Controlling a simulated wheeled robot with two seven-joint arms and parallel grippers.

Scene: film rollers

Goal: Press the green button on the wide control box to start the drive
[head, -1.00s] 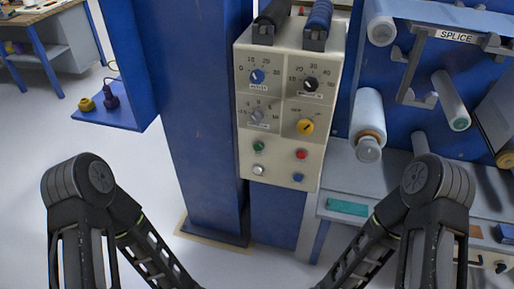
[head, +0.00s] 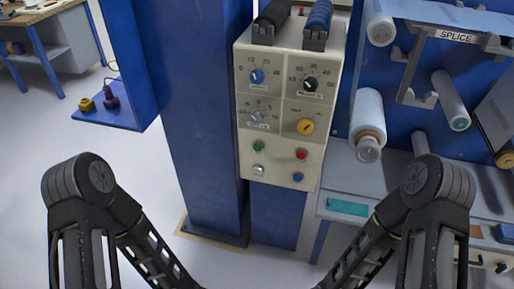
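The wide control box (head: 280,162) is cream and hangs on the blue column in the middle of the head view. Its lower panel carries a green button (head: 258,147), a red button (head: 302,154), a white button (head: 259,170) and a blue button (head: 298,177). Above them are a blue dial (head: 257,76), a black dial (head: 310,84), a grey dial (head: 257,115) and a yellow knob (head: 305,127). Parts of both my arms show at the lower left and lower right, apart from the box. Neither gripper's fingertips are in the picture.
A blue column (head: 195,110) stands left of the box, with a small blue shelf (head: 125,115) holding a yellow and a purple item. At right are white film rollers (head: 368,120), a SPLICE bracket (head: 456,36) and a grey bench (head: 390,178). Floor is open at left.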

